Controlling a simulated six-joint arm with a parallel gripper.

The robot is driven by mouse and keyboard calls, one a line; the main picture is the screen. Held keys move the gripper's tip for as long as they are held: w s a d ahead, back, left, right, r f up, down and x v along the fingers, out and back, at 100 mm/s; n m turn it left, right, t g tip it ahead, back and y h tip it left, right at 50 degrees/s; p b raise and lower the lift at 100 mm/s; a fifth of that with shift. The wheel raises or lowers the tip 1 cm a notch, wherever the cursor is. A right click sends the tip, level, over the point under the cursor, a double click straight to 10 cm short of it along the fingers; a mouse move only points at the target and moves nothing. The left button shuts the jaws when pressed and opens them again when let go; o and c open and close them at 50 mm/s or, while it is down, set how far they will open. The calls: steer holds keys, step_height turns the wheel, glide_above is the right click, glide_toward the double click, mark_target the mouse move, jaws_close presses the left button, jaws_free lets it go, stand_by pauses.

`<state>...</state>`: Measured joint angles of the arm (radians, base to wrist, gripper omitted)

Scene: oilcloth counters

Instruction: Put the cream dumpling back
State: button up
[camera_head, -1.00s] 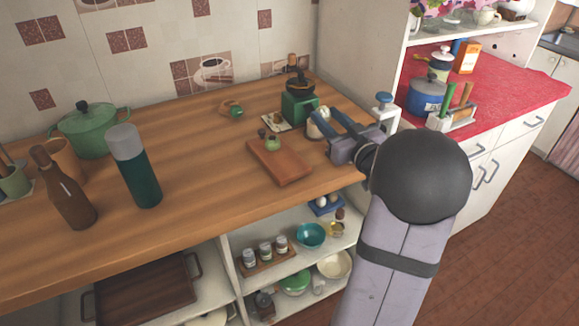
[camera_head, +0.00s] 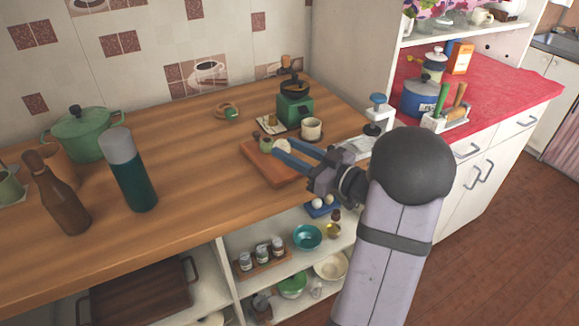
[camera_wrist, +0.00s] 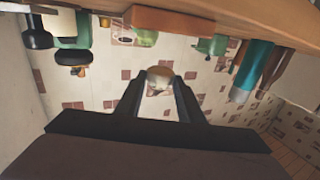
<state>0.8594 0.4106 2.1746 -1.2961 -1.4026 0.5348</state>
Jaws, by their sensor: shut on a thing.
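My gripper (camera_head: 281,147) is shut on the cream dumpling (camera_head: 284,146), a small pale rounded thing at its fingertips. In the wrist view, the dumpling (camera_wrist: 159,74) sits between the two dark fingers (camera_wrist: 159,82). In the head view it appears over the far end of the red-brown board (camera_head: 262,168); I cannot tell whether it touches anything. A small green thing (camera_head: 267,146) is just left of the dumpling, at the board's far end. The blue fingers cover part of the board. The board also shows in the wrist view (camera_wrist: 175,23).
Behind the board are a small tray (camera_head: 268,129), a cream cup (camera_head: 312,129) and a green grinder (camera_head: 294,106). A green-topped ring (camera_head: 229,111) lies farther left. A flask (camera_head: 131,178) and bottle (camera_head: 57,197) stand left. The counter between flask and board is clear.

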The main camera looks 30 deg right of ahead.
mark_target(291, 173)
steer(key=shift+f, duration=2.55)
steer(key=shift+f, duration=0.15)
steer(key=o, duration=0.6)
steer(key=shift+s+d+r, duration=0.1)
steer(key=shift+s+r, duration=0.05)
steer(key=shift+r, duration=0.05)
steer(key=b+v, duration=0.1)
steer(key=v, duration=1)
steer(key=shift+s+d+f, duration=0.1)
steer(key=shift+s, duration=0.25)
